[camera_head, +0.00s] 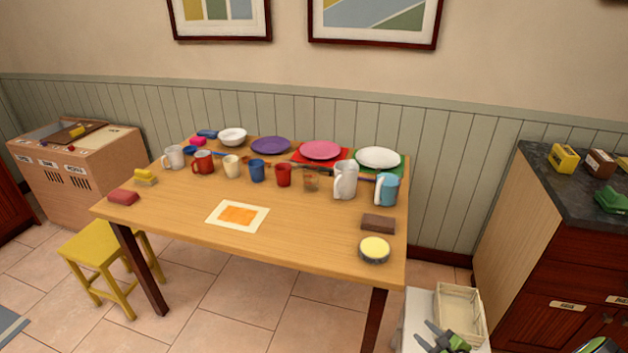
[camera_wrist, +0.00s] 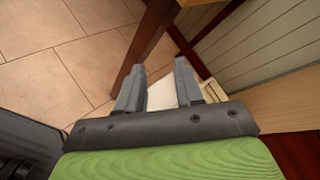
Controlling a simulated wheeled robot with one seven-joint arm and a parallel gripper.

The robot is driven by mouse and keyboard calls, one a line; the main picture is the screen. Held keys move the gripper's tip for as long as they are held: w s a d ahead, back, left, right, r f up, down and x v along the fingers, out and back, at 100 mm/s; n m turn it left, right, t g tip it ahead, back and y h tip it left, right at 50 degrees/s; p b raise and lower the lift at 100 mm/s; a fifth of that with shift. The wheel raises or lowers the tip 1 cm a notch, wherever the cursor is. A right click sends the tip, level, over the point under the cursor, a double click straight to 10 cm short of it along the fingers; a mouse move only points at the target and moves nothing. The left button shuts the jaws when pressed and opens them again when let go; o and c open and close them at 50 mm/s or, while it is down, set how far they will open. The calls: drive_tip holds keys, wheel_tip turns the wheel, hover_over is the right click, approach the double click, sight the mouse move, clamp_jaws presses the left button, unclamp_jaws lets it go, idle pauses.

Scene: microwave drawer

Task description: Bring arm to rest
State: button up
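My gripper (camera_wrist: 159,80) shows in the wrist view with its two grey fingers apart and nothing held between them. The green part of my wrist lies behind the fingers. In the head view my gripper (camera_head: 426,333) is low at the bottom right, over a white surface and clear of the wooden table (camera_head: 310,250). Most of my arm is outside the head view.
Several mugs and plates stand on the table, with a white pitcher (camera_head: 345,180) and a round yellow-topped tin (camera_head: 374,249). A cream basket (camera_head: 459,309) is beside my gripper. A dark-topped cabinet (camera_head: 560,225) stands right; a yellow stool (camera_head: 97,250) stands left.

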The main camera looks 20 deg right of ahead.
drive_tip(key=w+a+r+n+g+y+p, duration=0.15)
drive_tip(key=a+r+n+g, duration=0.25)
drive_tip(key=a+r+n, duration=0.7)
drive_tip(key=w+a+r+n+g+y+p, duration=0.15)
drive_tip(key=a+r+n+g, duration=0.25)
drive_tip(key=a+r+n, duration=0.65)
drive_tip(key=s+a+r+n+h+p, duration=0.2)
drive_tip(key=s+r, duration=0.7)
drive_tip(key=s+a+r+n+h+p, duration=0.2)
drive_tip(key=s+r+n, duration=0.1)
drive_tip(key=s+r, duration=0.6)
drive_tip(key=shift+s+r+n+t, duration=0.2)
drive_tip(key=shift+r+n+t, duration=0.15)
drive_tip(key=shift+r, duration=0.45)
